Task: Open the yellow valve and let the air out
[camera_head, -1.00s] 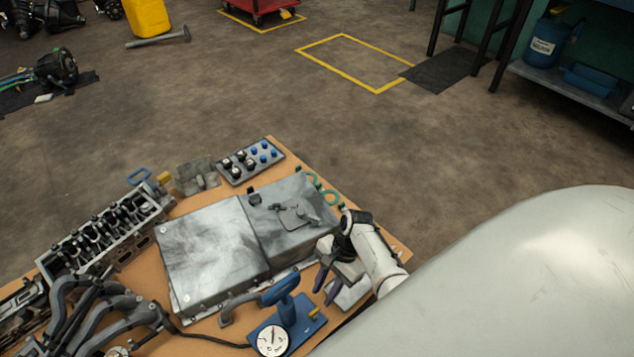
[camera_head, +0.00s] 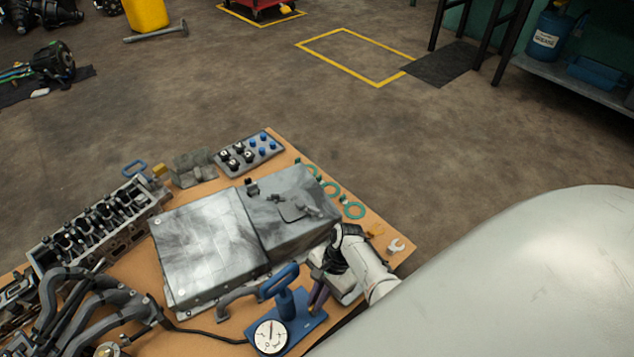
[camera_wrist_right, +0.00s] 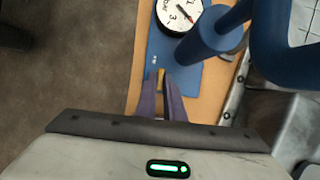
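The blue hand pump (camera_head: 288,305) stands on its blue base at the front of the workbench, with a white round gauge (camera_head: 270,337) on it. The pump and gauge (camera_wrist_right: 180,12) also show at the top of the right wrist view. The yellow valve (camera_wrist_right: 160,74) is a small yellow spot at the edge of the blue base, between my right fingertips; in the head view the fingers hide it. My right gripper (camera_head: 317,300) reaches down beside the pump, its purple fingers (camera_wrist_right: 161,84) close together around the valve. My left gripper is out of view.
A grey metal case (camera_head: 213,245) lies behind the pump. A dark hose runs left from the gauge. A cylinder head (camera_head: 95,225) and manifold pipes (camera_head: 80,305) fill the left side.

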